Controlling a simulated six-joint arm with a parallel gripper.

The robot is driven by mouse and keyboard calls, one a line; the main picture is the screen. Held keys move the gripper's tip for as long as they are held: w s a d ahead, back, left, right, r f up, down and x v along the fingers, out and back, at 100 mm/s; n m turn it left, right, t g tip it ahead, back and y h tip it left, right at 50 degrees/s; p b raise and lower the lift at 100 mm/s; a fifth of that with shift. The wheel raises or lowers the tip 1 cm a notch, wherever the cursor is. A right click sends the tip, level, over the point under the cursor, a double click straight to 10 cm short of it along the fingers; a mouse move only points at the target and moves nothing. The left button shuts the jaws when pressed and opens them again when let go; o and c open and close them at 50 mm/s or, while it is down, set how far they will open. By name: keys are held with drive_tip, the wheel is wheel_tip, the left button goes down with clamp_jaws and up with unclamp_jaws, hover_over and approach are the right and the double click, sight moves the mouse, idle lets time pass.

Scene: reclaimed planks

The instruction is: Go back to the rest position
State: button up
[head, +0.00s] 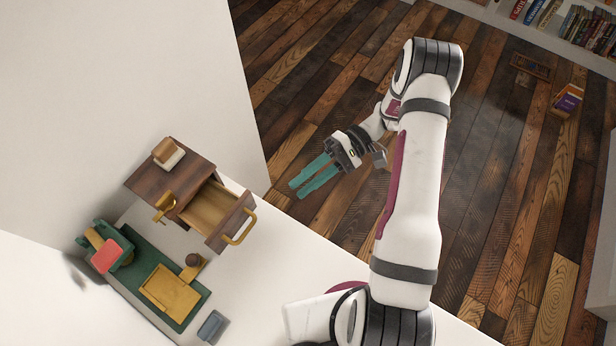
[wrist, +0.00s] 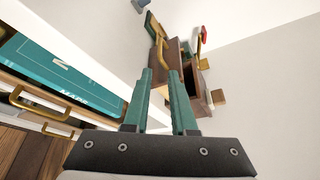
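My gripper (head: 296,191) has two teal fingers and hangs in the air right of the small wooden cabinet, over the floor side of the white table. The fingers stand apart with nothing between them. They also show in the wrist view (wrist: 160,74), with a gap between the tips. The brown cabinet (head: 146,183) has its drawer (head: 212,206) pulled out, with a gold handle (head: 240,228) at the front. My fingers are clear of the handle. In the wrist view, the cabinet lies beyond the fingertips, and its handle (wrist: 160,48) appears just past them.
A green board (head: 146,252) with a gold tray (head: 170,292) lies left of the drawer. A red-topped object (head: 106,256) and a grey-blue block (head: 210,326) are nearby. A cream-and-brown block (head: 168,153) sits on the cabinet. White walls stand behind; open plank floor lies right.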

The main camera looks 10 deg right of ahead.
drive_tip(key=shift+w+d+r, duration=0.1)
drive_tip(key=shift+w+d, duration=0.05)
drive_tip(key=shift+d, duration=0.2)
drive_tip(key=s+a+r+h, duration=0.1)
drive_tip(key=s+r+h, duration=0.15)
drive_tip(key=r, duration=0.35)
drive_tip(key=s+a+r+h, duration=0.1)
drive_tip(key=s+r+h, duration=0.1)
drive_tip(key=r+h, duration=0.25)
drive_tip(key=s+d+r+m+t+h, duration=0.1)
drive_tip(key=s+r+m+t+h, duration=0.3)
drive_tip(key=s, duration=0.7)
drive_tip(key=shift+s+d+r+t+h, duration=0.25)
drive_tip(key=shift+r+t+h, duration=0.25)
drive_tip(key=shift+t, duration=0.7)
drive_tip(key=shift+f, duration=0.1)
